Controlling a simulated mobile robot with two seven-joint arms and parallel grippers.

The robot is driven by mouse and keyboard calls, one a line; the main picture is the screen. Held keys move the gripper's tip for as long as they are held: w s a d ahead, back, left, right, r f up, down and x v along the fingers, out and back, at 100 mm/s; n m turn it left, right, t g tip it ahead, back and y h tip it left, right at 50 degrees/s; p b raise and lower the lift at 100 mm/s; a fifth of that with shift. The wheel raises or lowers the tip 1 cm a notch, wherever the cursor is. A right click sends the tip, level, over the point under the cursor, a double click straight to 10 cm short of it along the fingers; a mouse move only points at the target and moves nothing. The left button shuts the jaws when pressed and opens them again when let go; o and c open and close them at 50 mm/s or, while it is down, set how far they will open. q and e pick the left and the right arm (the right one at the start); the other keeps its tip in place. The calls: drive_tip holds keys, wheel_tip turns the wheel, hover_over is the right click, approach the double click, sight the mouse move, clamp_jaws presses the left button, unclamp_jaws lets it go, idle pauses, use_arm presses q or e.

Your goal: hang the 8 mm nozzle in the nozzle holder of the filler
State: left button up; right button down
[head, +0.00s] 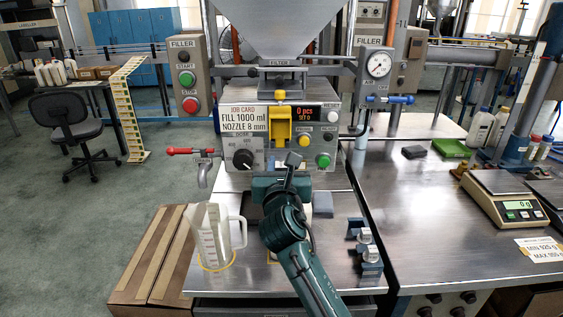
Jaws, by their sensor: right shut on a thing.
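The filler (285,165) stands in the middle under a large steel hopper, with a job card (249,117) reading FILL 1000 ml, NOZZLE 8 mm. A yellow bracket (280,126) on its front is open to view; I cannot tell whether it is the nozzle holder. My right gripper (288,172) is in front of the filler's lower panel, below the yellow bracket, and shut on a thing. A grey piece, perhaps the 8 mm nozzle, shows at its tip, but my gripper and arm hide most of it. My left gripper is out of view.
A clear measuring jug (212,236) stands on the filler's shelf at left. A blue rack (357,228) with metal pieces stands at right. A red-handled valve (190,151) sticks out at left. A scale (500,203) stands on the right table, whose front is mostly clear.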

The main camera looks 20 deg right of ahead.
drive_tip(key=shift+f+b, duration=0.65)
drive_tip(key=shift+b, duration=0.05)
drive_tip(key=shift+f+b, duration=0.6)
drive_tip(key=shift+b, duration=0.15)
drive_tip(key=shift+w, duration=0.1)
drive_tip(key=b+x, duration=0.2)
drive_tip(key=x, duration=0.2)
drive_tip(key=shift+b, duration=0.3)
drive_tip(key=shift+w+d+b, duration=0.15)
drive_tip(key=shift+w+b, duration=0.35)
drive_tip(key=shift+w, duration=0.05)
drive_tip(key=shift+w+d+b, duration=0.2)
drive_tip(key=shift+w+b, duration=0.25)
drive_tip(key=shift+w, duration=0.1)
drive_tip(key=shift+w+r, duration=0.1)
drive_tip(key=shift+w, duration=0.15)
drive_tip(key=shift+p, duration=0.35)
drive_tip(key=shift+f, duration=0.2)
drive_tip(key=c, duration=1.1)
unclamp_jaws()
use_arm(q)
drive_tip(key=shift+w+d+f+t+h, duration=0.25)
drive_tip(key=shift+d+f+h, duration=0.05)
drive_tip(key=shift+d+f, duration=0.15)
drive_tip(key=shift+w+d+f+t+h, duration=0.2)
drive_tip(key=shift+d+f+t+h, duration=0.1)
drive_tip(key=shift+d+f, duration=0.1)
